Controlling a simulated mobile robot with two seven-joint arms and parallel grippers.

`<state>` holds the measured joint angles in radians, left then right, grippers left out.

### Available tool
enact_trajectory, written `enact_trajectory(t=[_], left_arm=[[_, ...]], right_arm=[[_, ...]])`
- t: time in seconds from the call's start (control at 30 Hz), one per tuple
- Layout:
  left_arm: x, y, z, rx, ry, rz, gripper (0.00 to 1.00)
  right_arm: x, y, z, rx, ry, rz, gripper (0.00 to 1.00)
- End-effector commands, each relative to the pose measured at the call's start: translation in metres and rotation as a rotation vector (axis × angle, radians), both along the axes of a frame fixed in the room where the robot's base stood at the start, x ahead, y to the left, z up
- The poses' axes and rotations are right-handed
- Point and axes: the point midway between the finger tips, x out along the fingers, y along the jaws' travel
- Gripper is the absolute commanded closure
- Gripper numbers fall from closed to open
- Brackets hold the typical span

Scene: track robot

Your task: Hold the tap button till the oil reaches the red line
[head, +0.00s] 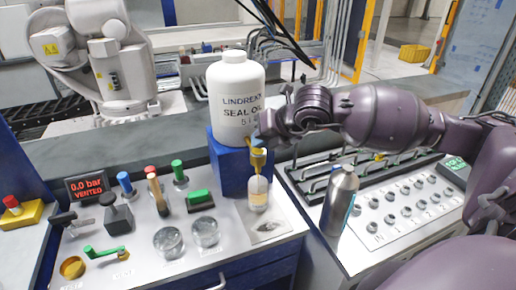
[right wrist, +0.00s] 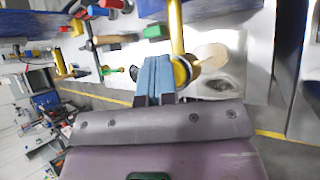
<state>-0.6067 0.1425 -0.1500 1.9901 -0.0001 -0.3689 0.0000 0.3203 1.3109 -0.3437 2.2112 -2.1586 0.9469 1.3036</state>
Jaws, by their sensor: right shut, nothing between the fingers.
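A white oil jug (head: 236,95) marked "SEAL OIL" stands on a blue block (head: 232,165). A brass tap (head: 258,160) comes out at its right front. Below the tap stands a small clear bottle (head: 258,193) with yellowish oil in its lower part; I cannot make out the red line. My right gripper (head: 262,138) is at the top of the tap, with its fingertips partly hidden. In the right wrist view its blue fingers (right wrist: 155,76) are shut and empty, close beside the brass tap (right wrist: 182,70). I cannot tell whether they touch the button. My left gripper is out of view.
Left of the tap, the grey panel holds a green switch (head: 200,200), two glass jars (head: 168,242), levers and a red "0.0 bar VENTED" display (head: 87,187). A metal flask (head: 340,200) stands right, under my right arm. A white robot arm (head: 110,65) stands behind.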

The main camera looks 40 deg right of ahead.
Motion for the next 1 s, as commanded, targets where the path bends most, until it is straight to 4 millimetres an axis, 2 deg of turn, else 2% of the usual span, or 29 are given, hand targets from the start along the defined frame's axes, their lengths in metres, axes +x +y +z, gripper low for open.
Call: enact_trajectory(t=[1.0], left_arm=[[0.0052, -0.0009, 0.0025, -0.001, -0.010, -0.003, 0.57]], right_arm=[[-0.0002, 0.0000, -0.0007, 0.000, 0.002, -0.001, 1.00]])
